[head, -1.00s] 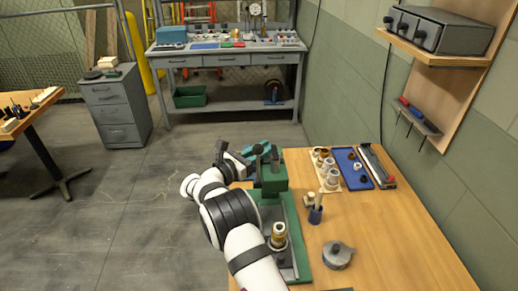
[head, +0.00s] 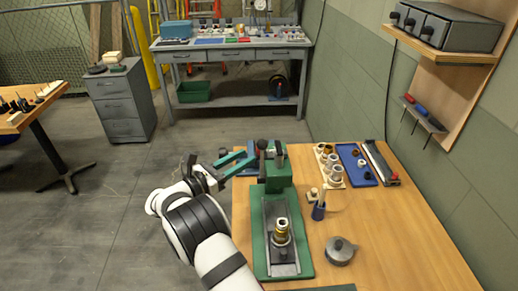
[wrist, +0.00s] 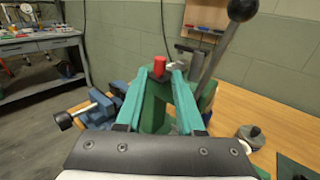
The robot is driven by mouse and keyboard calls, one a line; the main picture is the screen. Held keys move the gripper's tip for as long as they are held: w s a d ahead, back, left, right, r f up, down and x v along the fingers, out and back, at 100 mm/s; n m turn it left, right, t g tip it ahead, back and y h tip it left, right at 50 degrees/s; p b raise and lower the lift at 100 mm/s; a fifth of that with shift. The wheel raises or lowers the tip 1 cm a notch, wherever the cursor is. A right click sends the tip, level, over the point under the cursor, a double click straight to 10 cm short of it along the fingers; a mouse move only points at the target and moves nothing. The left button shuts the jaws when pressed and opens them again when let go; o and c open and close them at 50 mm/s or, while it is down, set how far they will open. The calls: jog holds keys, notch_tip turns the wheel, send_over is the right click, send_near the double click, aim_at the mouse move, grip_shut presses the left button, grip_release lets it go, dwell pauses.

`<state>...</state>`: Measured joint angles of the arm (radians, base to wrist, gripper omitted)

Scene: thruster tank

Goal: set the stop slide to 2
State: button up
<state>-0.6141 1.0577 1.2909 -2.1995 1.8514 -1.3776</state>
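The green press (head: 277,178) stands on the wooden table, with a grey base channel and a brass-coloured stack (head: 281,232) on it. In the wrist view the press body (wrist: 154,104) lies beyond and between my fingers, and a black-ball lever (wrist: 242,8) rises at the right. A small red cylinder (wrist: 159,67) shows near the fingertips. I cannot tell whether it is part of the stop slide; no slide markings are readable. My gripper (head: 250,158) has teal fingers, spread apart with nothing seen held, at the press head's left; its tips also show in the wrist view (wrist: 161,74).
A blue device (wrist: 95,110) sits left of my fingers. On the table are a dark blue cup (head: 319,211), a grey round pot (head: 340,250), a tray of rings (head: 330,182) and a blue tray (head: 347,153). The table's front right is clear.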

jog(key=v, duration=0.6)
jog(key=s+d+r+m+g+y, duration=0.25)
jog(key=s+d+m+g, duration=0.35)
jog(key=s+d+m, duration=0.35)
jog(key=s+d+r+m+g+y, duration=0.2)
jog(key=s+d+m+g+y, duration=0.25)
jog(key=s+d+m, duration=0.45)
jog(key=s+a+f+m+y, duration=0.1)
jog(key=s+a+m+y, duration=0.2)
jog(key=s+m, duration=0.3)
jog(key=s+a+f+m+g+y, duration=0.1)
jog(key=s+m+y, duration=0.4)
jog(key=s, duration=0.8)
jog(key=shift+s+a+f+m+y, duration=0.25)
jog(key=shift+a+f+m+y, duration=0.15)
jog(key=shift+a+f+m, duration=0.55)
